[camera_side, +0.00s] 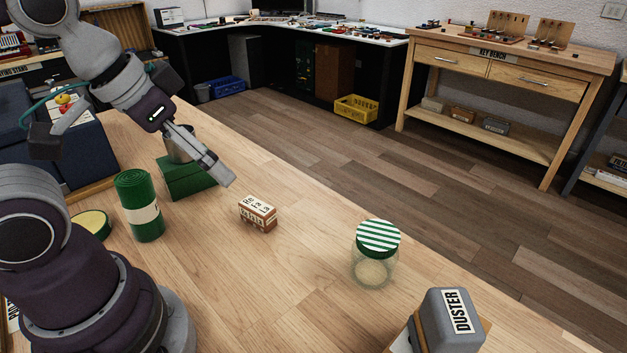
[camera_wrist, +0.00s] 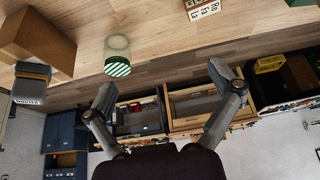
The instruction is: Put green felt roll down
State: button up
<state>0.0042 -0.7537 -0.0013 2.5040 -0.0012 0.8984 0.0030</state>
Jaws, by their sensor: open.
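The green felt roll (camera_side: 139,205) stands upright on the wooden table, with a pale band around its middle. My gripper (camera_side: 222,174) is open and empty, above the table to the right of the roll and apart from it. In the side view it passes in front of a green box (camera_side: 187,184). In the wrist view the open fingers (camera_wrist: 160,84) have nothing between them. A green edge at that view's top right is cut off, and I cannot tell what it belongs to.
A small lettered block (camera_side: 258,213) stands right of the green box. A glass jar with a striped lid (camera_side: 376,256) and a grey duster (camera_side: 453,318) are farther right. A round yellow-topped tin (camera_side: 91,224) is left of the roll. The tabletop between block and jar is clear.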

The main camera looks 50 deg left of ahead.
aim_at(141, 190)
dwell(0.3)
jog(key=s+a+f+m+g+y, duration=0.1)
jog(key=a+f+m+g+y, duration=0.1)
jog(key=f+m+g+y, duration=0.1)
jog(key=s+a+f+m+g+y, duration=0.2)
jog(key=f+m+g+y, duration=0.2)
jog(key=f+m, duration=0.1)
jog(key=s+a+f+m+g+y, duration=0.2)
jog(key=f+m+g+y, duration=0.1)
jog(key=f, duration=0.3)
jog(key=shift+a+m+g+y, duration=0.3)
jog(key=shift+m+g, duration=0.1)
jog(key=a+m+y, duration=0.1)
jog(key=a+y, duration=0.1)
jog(key=a, duration=0.3)
jog(key=a+r+m+t+y, duration=0.1)
jog(key=a+m+y, duration=0.1)
jog(key=a, duration=0.2)
jog(key=a+m+t+y, duration=0.1)
jog(key=a+m+y, duration=0.1)
jog(key=a, duration=0.3)
jog(key=shift+s+a+r+y, duration=0.1)
jog(key=shift+a+r+y, duration=0.25)
jog(key=shift+y, duration=0.25)
jog(key=shift+d, duration=0.1)
jog(key=c, duration=1.3)
